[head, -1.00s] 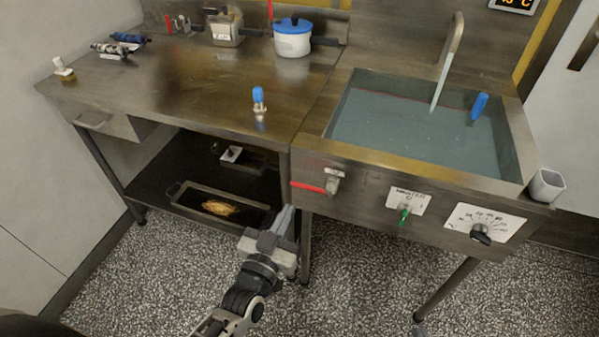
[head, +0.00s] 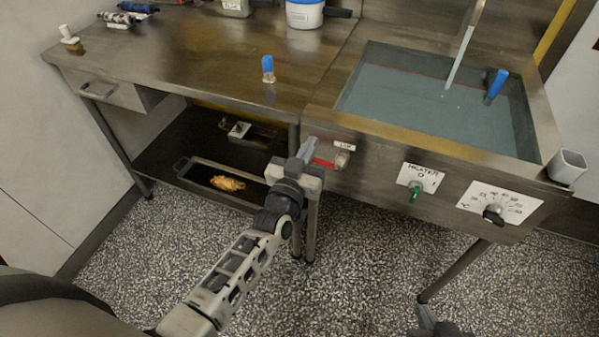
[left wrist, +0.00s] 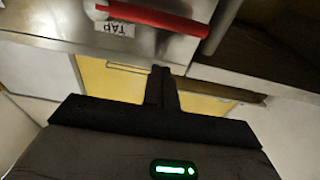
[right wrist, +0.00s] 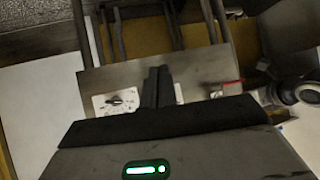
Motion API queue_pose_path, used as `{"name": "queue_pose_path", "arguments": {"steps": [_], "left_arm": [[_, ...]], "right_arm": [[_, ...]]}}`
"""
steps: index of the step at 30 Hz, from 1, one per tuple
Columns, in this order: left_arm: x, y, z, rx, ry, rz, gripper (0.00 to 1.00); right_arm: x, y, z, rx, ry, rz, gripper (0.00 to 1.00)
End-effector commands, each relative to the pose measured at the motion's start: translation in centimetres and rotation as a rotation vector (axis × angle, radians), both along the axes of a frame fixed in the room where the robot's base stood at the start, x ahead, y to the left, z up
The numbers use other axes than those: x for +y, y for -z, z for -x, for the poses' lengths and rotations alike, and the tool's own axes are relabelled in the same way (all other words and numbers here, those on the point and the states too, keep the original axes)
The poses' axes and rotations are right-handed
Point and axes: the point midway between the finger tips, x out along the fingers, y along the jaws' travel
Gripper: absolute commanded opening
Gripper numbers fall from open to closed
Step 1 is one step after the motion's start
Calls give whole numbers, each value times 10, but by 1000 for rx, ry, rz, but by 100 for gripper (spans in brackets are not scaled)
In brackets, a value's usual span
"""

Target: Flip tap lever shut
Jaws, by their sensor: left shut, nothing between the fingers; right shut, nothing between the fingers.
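The red tap lever (head: 323,162) lies roughly level, pointing left from its metal valve (head: 342,159) under the TAP label on the sink's front. A pale stream (head: 455,70) runs from the spout into the full sink. My left gripper (head: 309,150) is shut and empty, close to the lever's free end and partly covering it; contact cannot be told. In the left wrist view the red lever (left wrist: 150,17) crosses above the shut fingertips (left wrist: 160,72). My right gripper (head: 424,312) is low at the bottom edge, and its fingers (right wrist: 157,75) are shut and empty.
A green heater switch (head: 415,192) and black dial (head: 493,214) sit to the right of the lever on the same panel. A table leg (head: 312,225) stands below the left gripper. A lower shelf holds a tray (head: 190,177). The floor in front is clear.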

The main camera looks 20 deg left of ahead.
Motion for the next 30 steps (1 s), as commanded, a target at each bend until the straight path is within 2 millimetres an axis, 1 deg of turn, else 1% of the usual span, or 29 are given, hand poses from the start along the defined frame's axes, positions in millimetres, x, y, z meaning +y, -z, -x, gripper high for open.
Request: {"name": "queue_pose_path", "arguments": {"steps": [1,3,9,13,24,30], "left_arm": [[0,2,-11,-3,0,2,0],[0,21,-5,5,0,1,0],[0,36,-1,1,0,0,0],[0,39,0,1,0,0,0],[1,39,0,1,-1,1,0],[11,42,-4,1,-19,35,0]], "right_arm": [[1,6,0,-3,-2,-2,0],[2,16,0,-4,-4,-7,0],[3,20,2,-7,-9,-24,0],[5,17,2,-12,-7,-37,0],[5,15,1,-16,-3,-42,0],[7,17,-1,-19,4,-50,0]]}}
